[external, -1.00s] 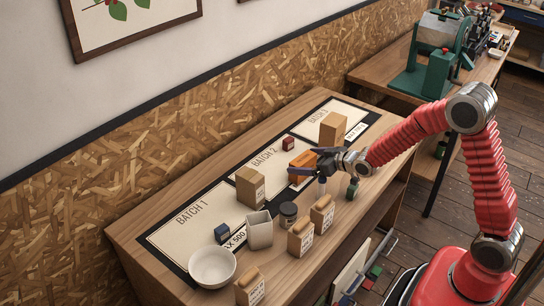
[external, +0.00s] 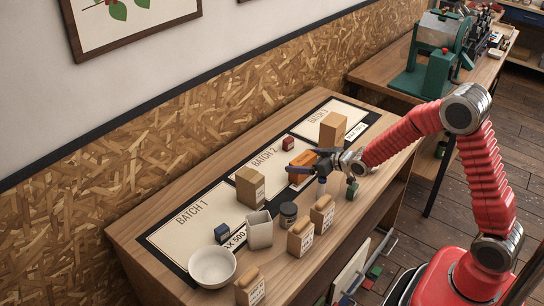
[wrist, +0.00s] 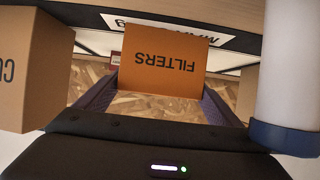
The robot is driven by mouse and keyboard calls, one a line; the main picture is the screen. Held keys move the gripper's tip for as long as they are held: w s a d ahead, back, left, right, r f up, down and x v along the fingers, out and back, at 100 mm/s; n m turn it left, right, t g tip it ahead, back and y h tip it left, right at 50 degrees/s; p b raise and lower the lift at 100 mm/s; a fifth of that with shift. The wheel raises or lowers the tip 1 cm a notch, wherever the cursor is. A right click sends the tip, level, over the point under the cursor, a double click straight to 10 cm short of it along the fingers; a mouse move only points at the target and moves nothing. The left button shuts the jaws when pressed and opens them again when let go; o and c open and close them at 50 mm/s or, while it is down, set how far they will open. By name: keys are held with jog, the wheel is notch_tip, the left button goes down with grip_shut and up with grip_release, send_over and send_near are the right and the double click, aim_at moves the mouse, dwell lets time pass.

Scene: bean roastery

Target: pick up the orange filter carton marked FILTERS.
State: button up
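The orange filter carton (external: 303,158) lies on the batch mat near its middle in the external view. In the wrist view the carton (wrist: 165,65) shows its FILTERS face upside down, straight ahead between my fingers. My gripper (external: 306,161) is at the carton in the external view, its fingers spread apart. In the wrist view my gripper (wrist: 158,100) has one finger on each side of the carton, with the tips close to its side edges. I cannot tell whether they touch it.
A tall cardboard box (external: 333,128) stands behind the carton and another box (external: 250,187) to its left. A white cylinder (wrist: 287,70) is close on the right in the wrist view. A dark jar (external: 288,214), paper bags (external: 321,213) and a white bowl (external: 212,267) stand nearer the front.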

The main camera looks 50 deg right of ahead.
jog(key=c, duration=0.5)
jog(key=shift+r, duration=0.1)
notch_tip(320, 180, up, 10)
jog(key=shift+f, duration=0.1)
dwell(0.4)
dwell(0.4)
